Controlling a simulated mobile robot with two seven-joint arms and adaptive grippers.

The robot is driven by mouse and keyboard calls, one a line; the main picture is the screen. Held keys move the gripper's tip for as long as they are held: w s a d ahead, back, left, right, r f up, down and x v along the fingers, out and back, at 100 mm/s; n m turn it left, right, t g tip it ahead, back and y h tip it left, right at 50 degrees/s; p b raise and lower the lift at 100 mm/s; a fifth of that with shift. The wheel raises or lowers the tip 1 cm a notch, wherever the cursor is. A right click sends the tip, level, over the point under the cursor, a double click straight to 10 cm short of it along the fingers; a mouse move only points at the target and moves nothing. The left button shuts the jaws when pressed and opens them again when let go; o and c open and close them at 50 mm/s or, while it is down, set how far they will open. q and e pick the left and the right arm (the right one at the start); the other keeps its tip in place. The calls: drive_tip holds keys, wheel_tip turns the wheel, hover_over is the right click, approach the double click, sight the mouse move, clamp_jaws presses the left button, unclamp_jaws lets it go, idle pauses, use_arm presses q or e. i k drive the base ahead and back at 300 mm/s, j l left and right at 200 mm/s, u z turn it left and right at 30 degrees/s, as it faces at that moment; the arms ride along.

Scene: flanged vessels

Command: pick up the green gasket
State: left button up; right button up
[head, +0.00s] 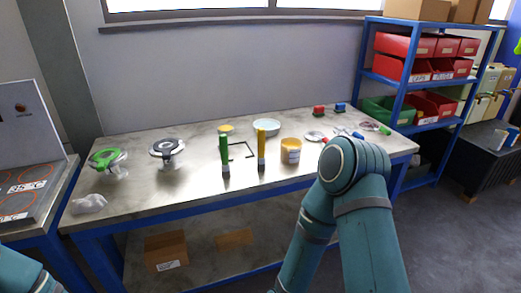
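A green ring (105,157), which looks like the green gasket, is on top of a small clear flanged vessel (121,173) at the left end of the workbench. I cannot tell how it is seated. A second flanged vessel (168,162) with a dark ring on its white top stands to its right. My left arm shows only as a teal link in the bottom left corner, far from the ring. My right arm rises at the front right over the bench edge. Neither gripper shows.
The metal-topped workbench (200,188) also bears a green upright tool (225,155), a yellow one (261,150), a yellow tub (291,151), a pale bowl (266,127) and a crumpled clear bag (88,204). A blue shelf (398,105) with bins stands right. The bench's front middle is clear.

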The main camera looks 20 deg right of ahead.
sight(101, 167)
drive_tip(key=z, duration=0.5)
drive_tip(key=j+z, duration=0.8)
drive_tip(key=k+j+z, duration=0.15)
drive_tip(key=j, duration=0.4)
drive_tip(key=j+z, duration=0.15)
drive_tip(key=j, duration=0.4)
